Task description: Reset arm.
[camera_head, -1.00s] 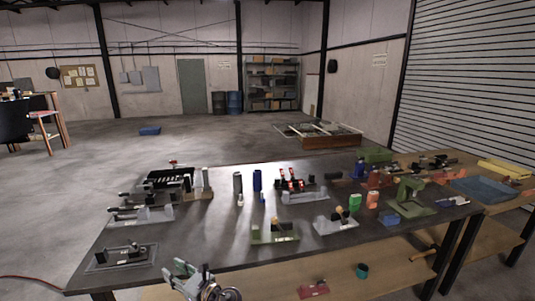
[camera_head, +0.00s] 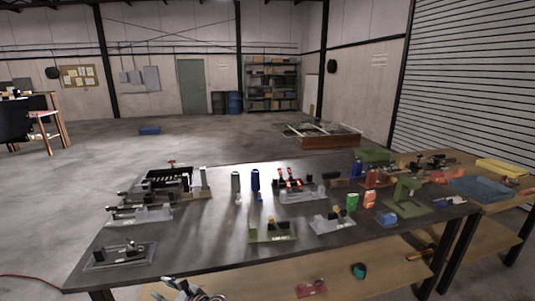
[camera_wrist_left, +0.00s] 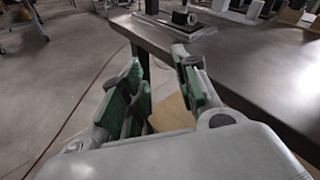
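My left gripper (camera_wrist_left: 160,98) shows large in the left wrist view, with its green-padded fingers spread apart and nothing between them. In the head view the left gripper (camera_head: 185,290) is at the bottom edge, cut off by the frame, in front of the table's near edge. It is below and clear of the dark table (camera_head: 205,240). My right gripper is in neither view.
Several fixtures and tools stand on the table, among them a grey fixture (camera_head: 120,255) at the front left, a green fixture (camera_head: 272,231) and a blue cylinder (camera_head: 255,180). A lower wooden shelf (camera_head: 330,272) holds a teal cup (camera_head: 358,270). Open floor lies left.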

